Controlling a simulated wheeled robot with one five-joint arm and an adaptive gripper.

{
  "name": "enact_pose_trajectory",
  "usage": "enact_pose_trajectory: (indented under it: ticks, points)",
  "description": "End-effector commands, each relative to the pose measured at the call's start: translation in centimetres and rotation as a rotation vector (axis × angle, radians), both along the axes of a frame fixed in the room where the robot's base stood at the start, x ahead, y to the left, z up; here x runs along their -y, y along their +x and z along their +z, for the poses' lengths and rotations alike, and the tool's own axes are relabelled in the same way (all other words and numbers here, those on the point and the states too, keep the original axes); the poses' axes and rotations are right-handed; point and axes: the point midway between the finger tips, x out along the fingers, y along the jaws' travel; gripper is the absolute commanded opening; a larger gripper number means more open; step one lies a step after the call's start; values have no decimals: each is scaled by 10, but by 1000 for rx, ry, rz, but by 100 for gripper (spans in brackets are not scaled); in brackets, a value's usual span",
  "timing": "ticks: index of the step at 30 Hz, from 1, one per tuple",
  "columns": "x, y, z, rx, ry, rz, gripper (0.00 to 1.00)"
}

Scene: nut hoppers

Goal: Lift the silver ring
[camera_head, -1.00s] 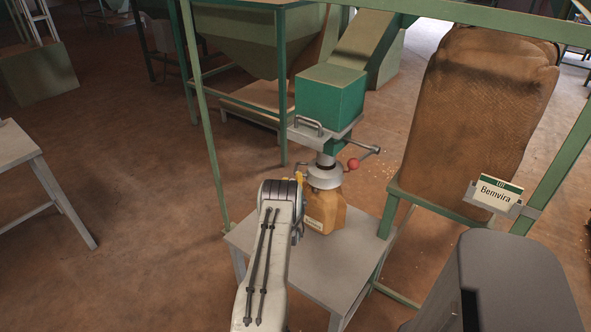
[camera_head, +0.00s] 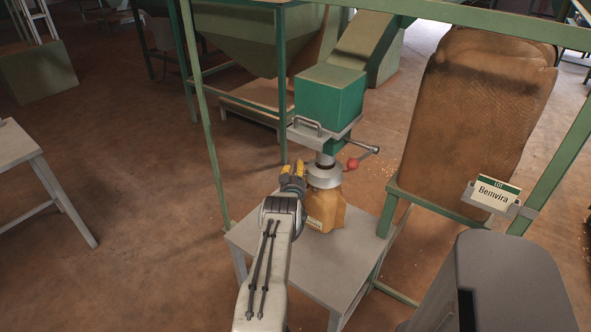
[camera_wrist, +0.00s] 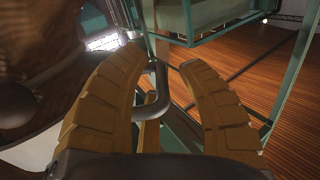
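The silver ring (camera_head: 323,178) sits around the spout neck, on top of a full brown bag (camera_head: 326,210) on the small grey table. My gripper (camera_head: 293,169) is just left of the ring, its yellow fingers pointing up and away. I cannot tell for sure whether the bar belongs to the ring. The ring's left edge is close to my gripper in the head view.
Green frame posts stand around the grey table (camera_head: 318,262). A large brown sack (camera_head: 480,125) hangs at the right.

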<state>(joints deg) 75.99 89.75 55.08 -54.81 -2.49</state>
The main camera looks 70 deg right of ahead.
Motion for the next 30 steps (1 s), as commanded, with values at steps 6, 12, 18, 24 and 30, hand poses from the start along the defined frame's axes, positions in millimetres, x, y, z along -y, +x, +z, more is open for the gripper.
enact_pose_trajectory:
  ticks: [6,12,18,24,30]
  points:
    - [5,1,0,0,0,0,35]
    - [5,1,1,0,0,0,35]
    - [5,1,0,0,0,0,34]
    - [5,1,1,0,0,0,17]
    - [5,1,1,0,0,0,0]
